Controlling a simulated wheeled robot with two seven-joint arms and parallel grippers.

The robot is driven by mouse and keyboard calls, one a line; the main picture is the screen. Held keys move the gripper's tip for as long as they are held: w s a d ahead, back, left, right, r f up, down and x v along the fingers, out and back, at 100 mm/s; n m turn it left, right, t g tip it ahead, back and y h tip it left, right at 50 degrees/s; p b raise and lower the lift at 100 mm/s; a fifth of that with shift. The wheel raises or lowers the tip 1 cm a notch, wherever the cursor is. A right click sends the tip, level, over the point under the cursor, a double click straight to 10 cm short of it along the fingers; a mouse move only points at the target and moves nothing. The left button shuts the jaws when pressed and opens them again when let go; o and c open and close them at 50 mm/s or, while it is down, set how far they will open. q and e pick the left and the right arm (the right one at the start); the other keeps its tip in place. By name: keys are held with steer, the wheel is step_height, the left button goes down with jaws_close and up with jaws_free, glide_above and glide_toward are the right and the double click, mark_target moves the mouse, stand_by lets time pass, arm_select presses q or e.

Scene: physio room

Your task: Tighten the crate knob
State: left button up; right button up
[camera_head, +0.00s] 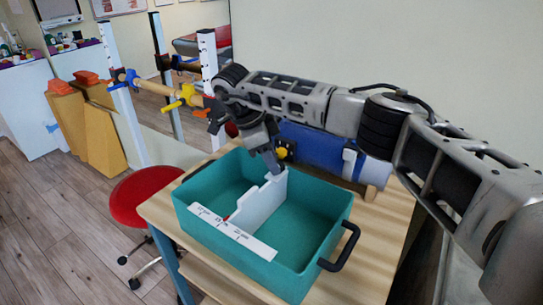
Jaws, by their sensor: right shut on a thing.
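A teal crate (306,258) stands on a wooden table, with a white divider (258,203) across its inside and a white scale strip (232,232) on its near side. A small red piece shows at the divider's near end. My right gripper (276,166) points down at the divider's far end, by the crate's back rim. My left gripper is not in view.
A black handle (341,249) juts from the crate's right side. Bare table (378,246) shows at right. A red stool (147,194) and parallel bars (154,86) stand left.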

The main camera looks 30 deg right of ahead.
steer(key=m, duration=0.2)
steer(key=m+g, duration=0.1)
steer(key=shift+w+r+m+y, duration=0.1)
steer(key=shift+w+m+y, duration=0.1)
steer(key=shift+m+y, duration=0.15)
steer(key=shift+w+d+m+g+y, duration=0.15)
steer(key=shift+m+g+y, duration=0.2)
steer(key=shift+m, duration=0.8)
steer(key=shift+d+m+g+y, duration=0.1)
steer(key=shift+m+g+y, duration=0.25)
steer(key=shift+m, duration=0.75)
steer(key=o, duration=1)
steer(key=shift+c, duration=0.2)
